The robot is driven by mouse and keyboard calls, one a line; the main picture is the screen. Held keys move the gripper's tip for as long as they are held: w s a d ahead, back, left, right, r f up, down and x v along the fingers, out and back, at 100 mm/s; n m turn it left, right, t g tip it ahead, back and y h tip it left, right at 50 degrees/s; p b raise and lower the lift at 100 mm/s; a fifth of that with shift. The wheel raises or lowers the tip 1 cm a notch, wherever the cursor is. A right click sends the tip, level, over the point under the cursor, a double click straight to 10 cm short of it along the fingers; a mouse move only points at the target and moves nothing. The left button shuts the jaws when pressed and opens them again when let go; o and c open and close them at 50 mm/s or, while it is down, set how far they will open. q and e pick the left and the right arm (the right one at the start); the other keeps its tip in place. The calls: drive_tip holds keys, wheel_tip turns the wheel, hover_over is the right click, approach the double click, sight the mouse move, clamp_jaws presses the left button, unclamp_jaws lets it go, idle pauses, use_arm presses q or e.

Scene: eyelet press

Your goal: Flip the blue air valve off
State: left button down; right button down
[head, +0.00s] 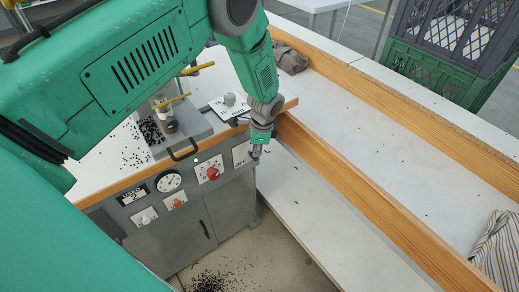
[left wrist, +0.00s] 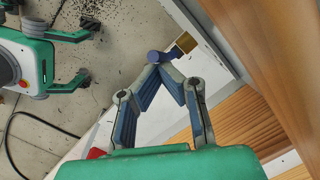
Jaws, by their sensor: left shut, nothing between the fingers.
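My left gripper (head: 258,150) is shut in the head view, at the right end of the press cabinet's front, pointing down. In the left wrist view its two fingers (left wrist: 165,65) meet with nothing between them.
The grey cabinet (head: 225,205) carries a gauge (head: 169,182), a red knob (head: 213,173) and an orange knob (head: 176,203). A wood-edged bench (head: 370,200) stands close on the right. A green crate (head: 430,72) is behind it. Small dark bits litter the floor.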

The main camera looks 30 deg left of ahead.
use_arm(q)
drive_tip(key=shift+s+a+f, duration=0.2)
drive_tip(key=shift+s+a, duration=0.05)
drive_tip(key=shift+s, duration=0.25)
drive_tip(key=shift+s+a+f, duration=0.2)
drive_tip(key=shift+s, duration=0.3)
drive_tip(key=shift+f, duration=0.15)
drive_tip(key=shift+w+d+f+b, duration=0.1)
drive_tip(key=shift+w+d+b, duration=0.25)
drive_tip(key=shift+w+b, duration=0.2)
drive_tip(key=shift+w, duration=0.1)
